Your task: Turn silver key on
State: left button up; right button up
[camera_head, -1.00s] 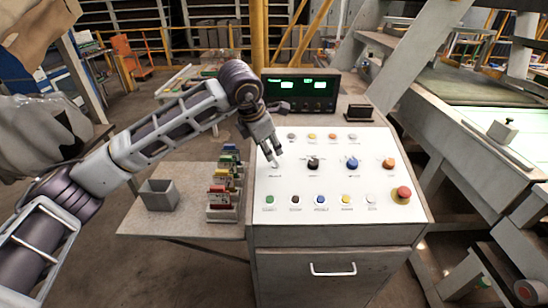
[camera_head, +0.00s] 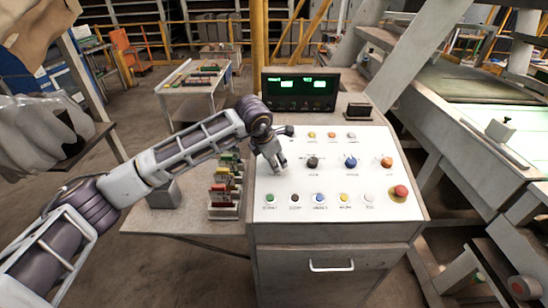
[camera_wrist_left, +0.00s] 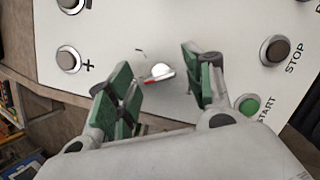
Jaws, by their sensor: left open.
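The silver key (camera_wrist_left: 160,71) shows in the left wrist view as a small round silver switch with a red mark beside it, on the white control panel. My left gripper (camera_wrist_left: 158,88) is open, with its green-padded fingers on either side of the key and apart from it. In the head view my left gripper (camera_head: 277,168) is over the left part of the white panel (camera_head: 330,180) and hides the key. I cannot tell from the views how far the fingertips are above the panel. My right gripper is not in view.
A black selector (camera_head: 312,163), a blue selector (camera_head: 351,163) and a red emergency button (camera_head: 400,192) are on the panel. A green button (camera_wrist_left: 249,105) is close to the right finger. A black display box (camera_head: 300,90) stands behind. A grey bin (camera_head: 163,195) is at left.

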pick_arm(q)
jog(key=c, duration=1)
